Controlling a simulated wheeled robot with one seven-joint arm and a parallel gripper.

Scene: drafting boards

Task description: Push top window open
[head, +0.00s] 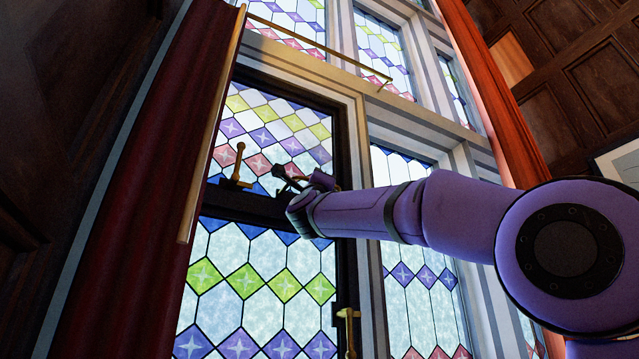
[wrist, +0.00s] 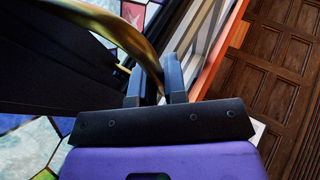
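The top window (head: 262,128) is a dark-framed stained-glass pane in the left column of the head view, and it looks closed. A brass handle (head: 238,168) stands on its bottom rail, left of my gripper (head: 284,176). My gripper is in front of the rail's right part; its fingers are small and dark there. In the wrist view, a curved brass bar (wrist: 136,42) runs down to the gap between my two fingers (wrist: 156,86). The bar seems to fill the gap, but I cannot tell whether the fingers press on it. My arm and gripper hide part of the rail.
A lower stained-glass window (head: 250,285) with its own brass handle (head: 347,325) is below. A red curtain (head: 165,170) hangs at left, an orange-red curtain (head: 490,80) at right. A thin brass rod (head: 320,45) crosses above. Wood panelling (head: 585,90) lines the right wall.

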